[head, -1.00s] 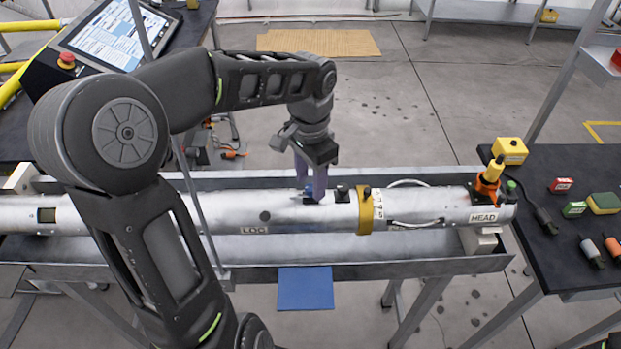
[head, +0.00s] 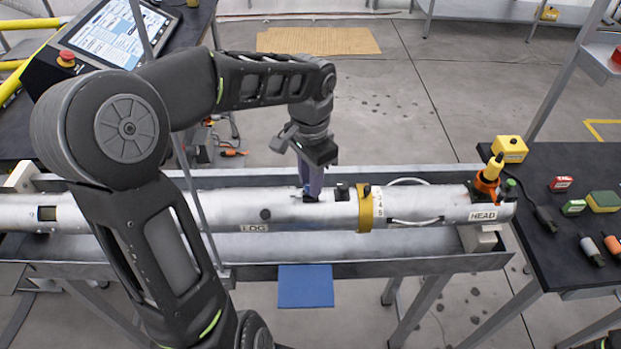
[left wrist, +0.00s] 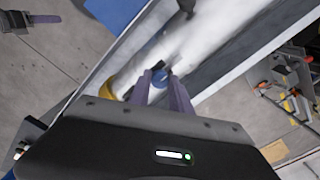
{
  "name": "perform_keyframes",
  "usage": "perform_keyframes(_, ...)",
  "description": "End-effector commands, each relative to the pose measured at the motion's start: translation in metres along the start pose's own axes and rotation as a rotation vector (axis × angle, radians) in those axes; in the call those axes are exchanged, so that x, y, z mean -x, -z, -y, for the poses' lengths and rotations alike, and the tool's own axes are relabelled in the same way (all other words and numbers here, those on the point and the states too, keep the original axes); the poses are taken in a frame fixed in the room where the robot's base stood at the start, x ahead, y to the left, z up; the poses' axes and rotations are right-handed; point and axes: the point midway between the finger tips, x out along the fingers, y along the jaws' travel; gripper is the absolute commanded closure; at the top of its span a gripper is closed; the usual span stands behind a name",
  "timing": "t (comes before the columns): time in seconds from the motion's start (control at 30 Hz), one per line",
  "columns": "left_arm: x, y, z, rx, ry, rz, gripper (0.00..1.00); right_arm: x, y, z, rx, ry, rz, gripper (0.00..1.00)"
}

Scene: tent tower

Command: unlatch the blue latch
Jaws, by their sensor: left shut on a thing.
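A silver tube (head: 290,211) lies along a metal trough. My left gripper (head: 312,196) points down onto the tube's top, left of its yellow collar. In the left wrist view its two purple fingers (left wrist: 161,84) close around the small blue latch (left wrist: 159,79) on the tube. In the head view the fingers hide the latch, with small black parts beside it. My left gripper is shut on the blue latch; how far the latch is turned cannot be told.
The yellow collar (head: 365,209) and a black knob stand just right of my gripper. An orange and yellow fitting (head: 488,182) sits at the HEAD end. A black table (head: 560,215) with small items stands at right. A blue sheet (head: 305,286) hangs at the trough's front.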

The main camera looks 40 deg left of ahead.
Motion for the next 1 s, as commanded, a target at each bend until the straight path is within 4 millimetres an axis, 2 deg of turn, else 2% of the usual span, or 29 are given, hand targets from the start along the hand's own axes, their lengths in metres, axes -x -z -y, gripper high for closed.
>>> perform_keyframes(0.57, -0.001, 0.001, 0.0, 0.068, 0.001, -0.001, 1.0, -0.005, 0.0, -0.001, 0.001, 0.001, -0.002, 0.64)
perform_keyframes(1.0, -0.002, 0.001, 0.0, 0.383, 0.002, -0.002, 1.0, -0.024, 0.001, -0.005, 0.004, 0.008, -0.008, 0.64)
